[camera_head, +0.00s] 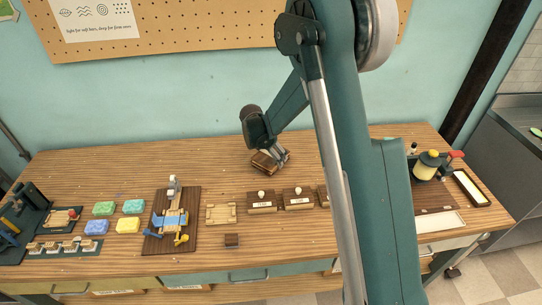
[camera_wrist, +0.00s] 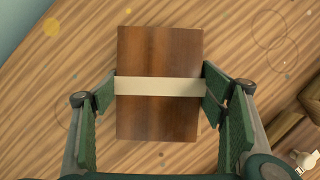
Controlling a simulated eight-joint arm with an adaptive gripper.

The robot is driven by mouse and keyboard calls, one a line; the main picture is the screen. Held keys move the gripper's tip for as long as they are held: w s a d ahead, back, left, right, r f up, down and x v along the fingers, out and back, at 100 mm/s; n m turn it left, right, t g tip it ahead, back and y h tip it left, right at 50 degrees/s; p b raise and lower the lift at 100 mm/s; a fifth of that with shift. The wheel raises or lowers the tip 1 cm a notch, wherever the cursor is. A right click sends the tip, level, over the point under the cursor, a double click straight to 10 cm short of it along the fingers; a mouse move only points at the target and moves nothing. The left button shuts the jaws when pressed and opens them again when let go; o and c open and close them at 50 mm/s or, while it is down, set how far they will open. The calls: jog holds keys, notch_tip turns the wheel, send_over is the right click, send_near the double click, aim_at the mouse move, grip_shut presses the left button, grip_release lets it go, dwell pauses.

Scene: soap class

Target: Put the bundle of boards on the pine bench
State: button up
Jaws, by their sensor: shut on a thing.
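The bundle of boards (camera_head: 264,164) is a dark brown stack near the back middle of the bench. In the wrist view the bundle (camera_wrist: 158,52) is a brown rectangle with a cream band around its middle. My gripper (camera_head: 279,156) is shut on the bundle, with green finger pads (camera_wrist: 160,90) on its left and right sides at the band. The bench (camera_head: 120,172) has a striped, light wood top and lies under the bundle. I cannot tell whether the bundle touches the top or hangs just above it.
Several coloured blocks (camera_head: 127,225), a dark board with a blue-strapped fixture (camera_head: 159,240), a pale wooden frame (camera_head: 221,213), labelled boxes with knobs (camera_head: 262,203) and a small dark block (camera_head: 232,240) stand in front. A yellow jar (camera_head: 428,163) is at right. The back left is clear.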

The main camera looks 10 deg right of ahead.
jog(key=shift+f, duration=0.1)
jog(key=o, duration=1.2)
jog(key=p+v, duration=0.1)
jog(key=v, duration=1.1)
jog(key=shift+r, duration=0.2)
